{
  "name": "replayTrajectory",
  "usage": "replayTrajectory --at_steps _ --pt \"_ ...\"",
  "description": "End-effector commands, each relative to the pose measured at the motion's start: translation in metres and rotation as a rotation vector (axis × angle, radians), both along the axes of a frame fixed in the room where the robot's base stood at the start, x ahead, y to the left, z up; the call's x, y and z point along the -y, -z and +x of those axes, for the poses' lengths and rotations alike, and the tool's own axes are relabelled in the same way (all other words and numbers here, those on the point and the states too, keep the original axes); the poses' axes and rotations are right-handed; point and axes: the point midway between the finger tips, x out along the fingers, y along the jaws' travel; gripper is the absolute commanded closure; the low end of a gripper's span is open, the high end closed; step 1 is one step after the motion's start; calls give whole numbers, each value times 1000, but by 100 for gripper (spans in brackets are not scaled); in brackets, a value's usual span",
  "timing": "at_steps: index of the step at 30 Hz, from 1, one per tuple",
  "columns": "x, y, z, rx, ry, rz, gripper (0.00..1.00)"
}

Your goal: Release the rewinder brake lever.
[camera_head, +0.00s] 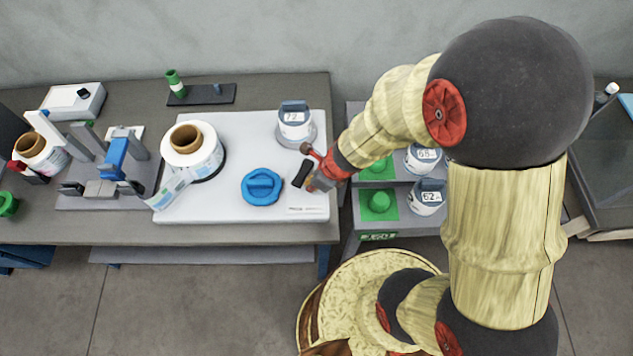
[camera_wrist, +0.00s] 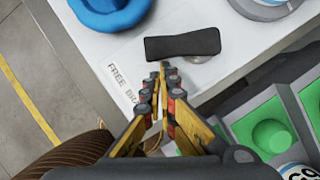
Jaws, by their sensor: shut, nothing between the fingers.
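The rewinder brake lever is a short black bar (camera_head: 301,173) at the right side of the white machine plate (camera_head: 230,130). In the wrist view the lever (camera_wrist: 183,44) lies across the picture just beyond my fingertips, over a pale round pivot. Printed lettering beginning "FREE BRA" (camera_wrist: 122,84) is on the plate to the left of my fingers, partly hidden by them. My gripper (camera_head: 311,187) is shut and empty, low over the plate's right edge beside the lever. Its tips (camera_wrist: 164,66) are close to the lever's near edge; I cannot tell whether they touch.
A blue knob (camera_head: 262,187) sits left of the lever. A label reel (camera_head: 191,147) and a round unit with a display (camera_head: 295,121) stand on the plate. Right of the table, a lower grey rack (camera_head: 358,215) has green pads and several white-labelled reels.

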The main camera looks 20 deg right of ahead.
Motion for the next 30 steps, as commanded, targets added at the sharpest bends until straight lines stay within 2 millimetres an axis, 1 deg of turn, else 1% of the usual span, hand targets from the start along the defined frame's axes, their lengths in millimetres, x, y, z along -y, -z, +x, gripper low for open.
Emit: replayTrajectory --at_steps 5,13,25,30 --pt "-5 0 1 0 -1 0 100" --pt "-7 0 1 1 -2 1 100" --pt "-7 0 1 1 -3 1 100" --pt "-1 0 3 0 -4 0 100"
